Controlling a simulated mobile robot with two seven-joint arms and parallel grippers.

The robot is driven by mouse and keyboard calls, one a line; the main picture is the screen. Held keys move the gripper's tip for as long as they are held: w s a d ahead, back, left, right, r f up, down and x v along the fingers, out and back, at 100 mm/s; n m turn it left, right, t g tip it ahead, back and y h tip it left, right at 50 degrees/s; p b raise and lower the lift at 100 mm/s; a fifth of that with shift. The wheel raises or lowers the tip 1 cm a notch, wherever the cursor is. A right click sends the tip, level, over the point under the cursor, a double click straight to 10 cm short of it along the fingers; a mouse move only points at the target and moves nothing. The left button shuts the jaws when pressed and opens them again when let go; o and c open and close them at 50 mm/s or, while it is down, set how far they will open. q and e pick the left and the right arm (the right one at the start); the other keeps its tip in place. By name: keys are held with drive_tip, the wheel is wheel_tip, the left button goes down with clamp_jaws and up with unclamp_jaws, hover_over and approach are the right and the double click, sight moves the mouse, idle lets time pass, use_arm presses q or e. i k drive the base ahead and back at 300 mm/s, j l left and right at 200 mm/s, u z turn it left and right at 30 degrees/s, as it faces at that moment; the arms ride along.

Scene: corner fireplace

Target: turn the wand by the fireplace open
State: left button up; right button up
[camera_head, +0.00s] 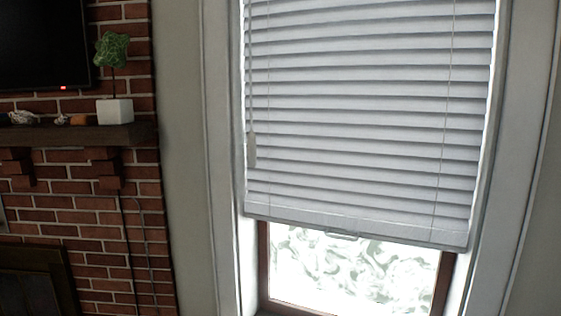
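The wand (251,148) hangs down the left side of the window blind, a thin stem with a thicker light grip at its lower end. The white blind (365,120) covers most of the window, and its slats look tilted nearly shut. The brick fireplace (75,215) is on the left of the view. Neither of my grippers shows in the head view.
A dark mantel shelf (75,134) juts from the bricks and holds a small potted plant (114,110) and small ornaments. A dark screen (42,42) hangs above it. Bare glass (350,270) shows below the blind. Plain wall (185,150) separates fireplace and window frame.

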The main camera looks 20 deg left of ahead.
sight(251, 137)
drive_tip(key=i+j, duration=0.1)
drive_tip(key=j, duration=0.3)
drive_tip(key=i+j+u, duration=0.1)
drive_tip(key=j, duration=0.25)
drive_tip(key=i+j, duration=0.15)
drive_tip(key=j, duration=0.25)
drive_tip(key=i+j, duration=0.15)
drive_tip(key=j, duration=0.2)
drive_tip(key=i+j+u, duration=0.1)
drive_tip(key=j, duration=0.25)
drive_tip(key=i+j, duration=0.1)
drive_tip(key=j, duration=0.45)
drive_tip(key=j+u, duration=0.1)
drive_tip(key=j, duration=0.45)
drive_tip(key=i, duration=0.05)
